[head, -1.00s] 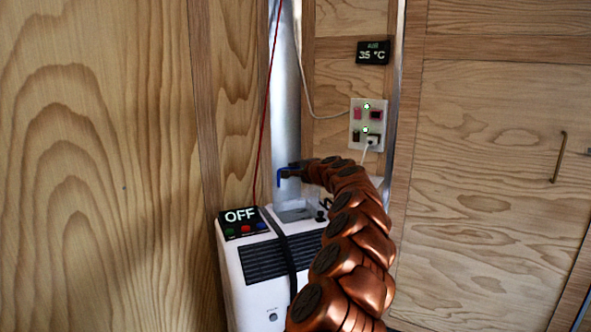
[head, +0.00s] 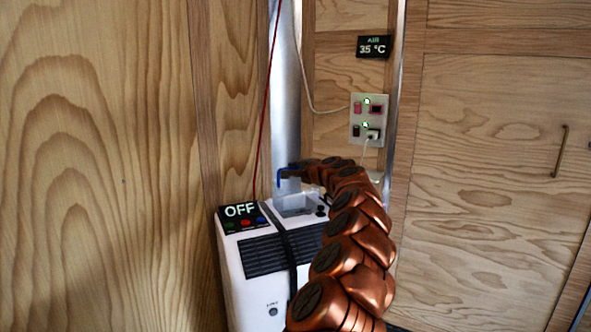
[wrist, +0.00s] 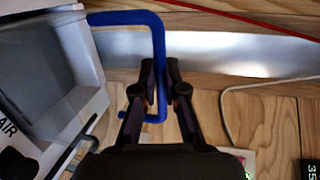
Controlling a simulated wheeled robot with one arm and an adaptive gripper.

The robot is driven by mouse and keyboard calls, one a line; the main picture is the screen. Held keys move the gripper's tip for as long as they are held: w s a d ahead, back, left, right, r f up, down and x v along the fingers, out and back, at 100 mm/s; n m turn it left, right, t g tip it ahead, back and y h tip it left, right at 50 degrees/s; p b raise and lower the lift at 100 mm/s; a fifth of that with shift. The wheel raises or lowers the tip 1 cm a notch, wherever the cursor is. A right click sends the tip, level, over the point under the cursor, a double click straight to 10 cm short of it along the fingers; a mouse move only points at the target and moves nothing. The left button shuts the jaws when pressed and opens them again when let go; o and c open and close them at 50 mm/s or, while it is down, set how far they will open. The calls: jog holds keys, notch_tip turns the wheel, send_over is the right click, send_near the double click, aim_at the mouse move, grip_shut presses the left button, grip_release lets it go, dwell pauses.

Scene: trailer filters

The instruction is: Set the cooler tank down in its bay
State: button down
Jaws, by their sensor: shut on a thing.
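The cooler tank (head: 294,187) is a clear, see-through box with a blue handle (head: 282,174). It is at the rear of the white cooler's top, at the bay (head: 296,208). I cannot tell whether its base touches the bay floor. My gripper (head: 297,168) is shut on the blue handle. In the wrist view, my gripper (wrist: 160,75) has its dark fingers on the upright bar of the blue handle (wrist: 128,18). The cooler's top and the tank's see-through wall overlap at the left there. The tank's lower part is hard to make out.
The cooler (head: 262,290) has a black strap and a display (head: 240,212) reading OFF. A metal pipe (head: 286,90) and a red cord (head: 266,110) run behind it. A switch panel (head: 368,122) and a 35 °C display (head: 374,46) are on the wall.

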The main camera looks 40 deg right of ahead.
aim_at(303, 200)
jog(key=shift+f+b, duration=3.75)
jog(key=shift+f, duration=1.45)
jog(key=c, duration=1.2)
grip_release()
jog(key=shift+o, duration=0.2)
jog(key=shift+s, duration=0.15)
jog(key=shift+s+a, duration=0.15)
jog(key=shift+s, duration=0.25)
jog(key=shift+s+r, duration=0.25)
jog(key=shift+s, duration=0.4)
jog(key=shift+s+a, duration=0.2)
jog(key=shift+a, duration=0.05)
jog(key=shift+v, duration=4.55)
jog(key=shift+r, duration=0.1)
